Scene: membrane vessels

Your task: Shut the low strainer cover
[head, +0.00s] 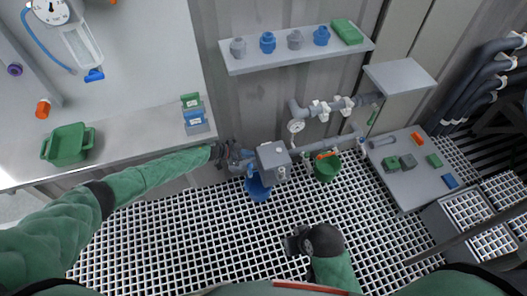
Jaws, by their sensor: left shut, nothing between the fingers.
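A grey boxy fitting (272,157) with a square top sits low on the pipe line, over a blue bucket (259,190). It looks like the low strainer; I cannot tell its cover apart from its body, or how far open it is. My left gripper (245,163) is shut and empty just left of this fitting, close to it; I cannot tell whether they touch. My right gripper (290,243) is low over the floor grating, well below the fitting and apart from it. Its fingers are too dark and small to read.
A green bucket (326,168) stands right of the fitting, under the pipe with a gauge (296,126). A wall shelf (240,64) is above. A counter (110,141) is at left, a low grey table (407,187) at right. The floor grating (200,240) is mostly clear.

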